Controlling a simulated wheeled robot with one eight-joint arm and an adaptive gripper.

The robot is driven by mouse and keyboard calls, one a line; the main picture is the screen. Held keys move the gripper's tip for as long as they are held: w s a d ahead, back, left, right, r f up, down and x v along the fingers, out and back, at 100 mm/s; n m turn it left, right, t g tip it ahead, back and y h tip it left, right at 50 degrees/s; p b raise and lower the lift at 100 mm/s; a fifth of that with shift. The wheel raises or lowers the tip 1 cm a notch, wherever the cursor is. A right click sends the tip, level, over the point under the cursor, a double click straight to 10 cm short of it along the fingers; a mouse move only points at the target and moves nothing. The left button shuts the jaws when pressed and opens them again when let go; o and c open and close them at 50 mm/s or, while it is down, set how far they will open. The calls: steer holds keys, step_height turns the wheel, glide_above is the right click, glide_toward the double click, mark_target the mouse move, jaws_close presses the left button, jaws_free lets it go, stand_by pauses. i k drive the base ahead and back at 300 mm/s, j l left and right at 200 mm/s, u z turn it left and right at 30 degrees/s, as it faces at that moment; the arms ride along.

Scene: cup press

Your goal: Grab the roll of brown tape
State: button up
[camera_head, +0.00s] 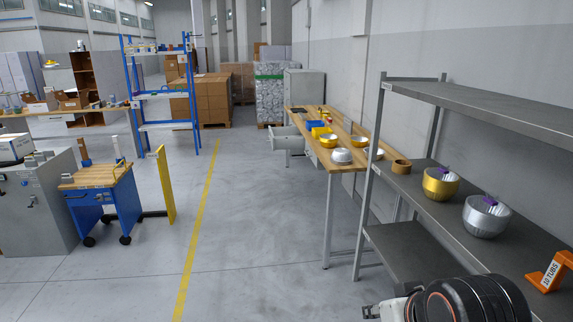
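A roll of brown tape (401,166) lies at the far left end of the grey shelf's middle board, close to the front post. It looks like a short brown ring. Part of my arm, a black rounded joint with an orange ring, shows at the bottom right edge. A small pale metal piece (388,311) sticks out to its left and may belong to my gripper. No fingertips can be made out clearly. My arm is well below and in front of the tape, apart from it.
A gold bowl (440,184) and a silver bowl (486,216) with purple-and-white contents stand right of the tape. An orange sign (548,271) stands nearer. A wooden workbench (353,154) with more bowls lies behind the shelf (427,201). Open floor lies left.

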mark_target(399, 167)
steer(key=i+j, duration=0.1)
steer(key=i, duration=0.4)
steer(key=i+j, duration=0.15)
steer(key=i, duration=0.4)
steer(key=i+j, duration=0.1)
steer(key=i, duration=0.4)
steer(key=i+j, duration=0.1)
steer(key=i, duration=0.4)
steer(key=i+j+z, duration=0.5)
steer(key=i, duration=0.15)
steer(key=i+j+z, duration=0.45)
steer(key=i+z, duration=0.25)
